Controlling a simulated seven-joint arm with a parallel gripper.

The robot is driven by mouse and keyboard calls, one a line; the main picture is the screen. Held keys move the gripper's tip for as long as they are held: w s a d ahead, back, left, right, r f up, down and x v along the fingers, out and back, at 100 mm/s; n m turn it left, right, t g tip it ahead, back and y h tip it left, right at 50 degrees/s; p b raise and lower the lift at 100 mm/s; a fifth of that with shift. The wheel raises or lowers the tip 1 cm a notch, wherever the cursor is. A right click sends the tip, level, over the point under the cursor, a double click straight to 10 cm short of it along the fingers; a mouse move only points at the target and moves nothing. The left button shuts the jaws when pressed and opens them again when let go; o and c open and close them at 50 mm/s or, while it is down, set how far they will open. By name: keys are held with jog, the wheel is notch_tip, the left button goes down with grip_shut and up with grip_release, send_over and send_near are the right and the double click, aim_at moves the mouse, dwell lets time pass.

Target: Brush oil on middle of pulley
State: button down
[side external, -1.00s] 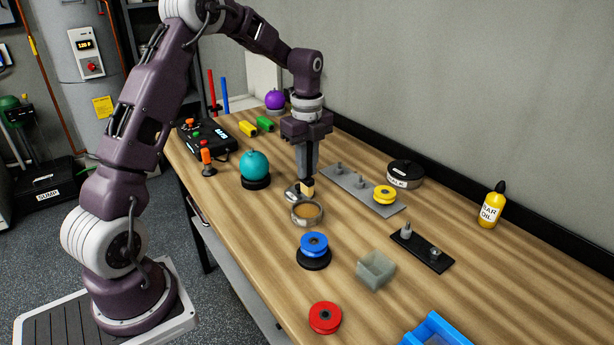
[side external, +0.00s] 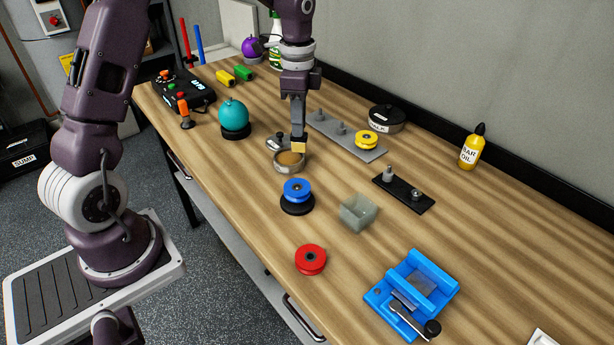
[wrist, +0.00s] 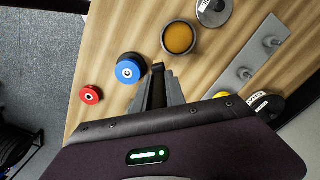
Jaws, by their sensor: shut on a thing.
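My gripper (side external: 298,130) points down and is shut on a small brush (side external: 299,147), of which a pale yellow block shows below the fingers. The brush overlaps the back right rim of a round metal bowl (side external: 278,164) of amber oil; I cannot tell whether it touches. The bowl also shows in the wrist view (wrist: 179,38), beside the fingertips. A blue pulley (side external: 297,187) sits on a black round base in front of the bowl. A red pulley (side external: 310,259) lies nearer the front. A yellow pulley (side external: 367,139) is on a grey pegged plate (side external: 345,146).
A grey open box (side external: 358,212) and a black plate with pegs (side external: 403,194) stand right of the blue pulley. A blue fixture (side external: 412,290) is at front right. A yellow oil bottle (side external: 472,148), black-lidded tin (side external: 386,119) and teal ball (side external: 233,115) stand around.

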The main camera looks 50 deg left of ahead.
jog(key=s+d+r+n, duration=0.4)
jog(key=d+n, duration=0.3)
jog(key=n, duration=0.2)
jog(key=shift+w+f, duration=0.15)
jog(key=shift+f, duration=3.55)
jog(key=shift+s+a+f, duration=0.15)
jog(key=shift+s+f, duration=0.05)
jog(key=shift+f, duration=0.1)
jog(key=shift+s+a, duration=0.45)
jog(key=shift+s, duration=0.3)
jog(key=shift+s+a, duration=0.4)
jog(key=shift+s, duration=0.35)
jog(key=w+d, duration=0.2)
jog(key=w, duration=0.1)
jog(key=shift+w, duration=0.25)
notch_tip(320, 180, up, 8)
jog(key=shift+r, duration=0.15)
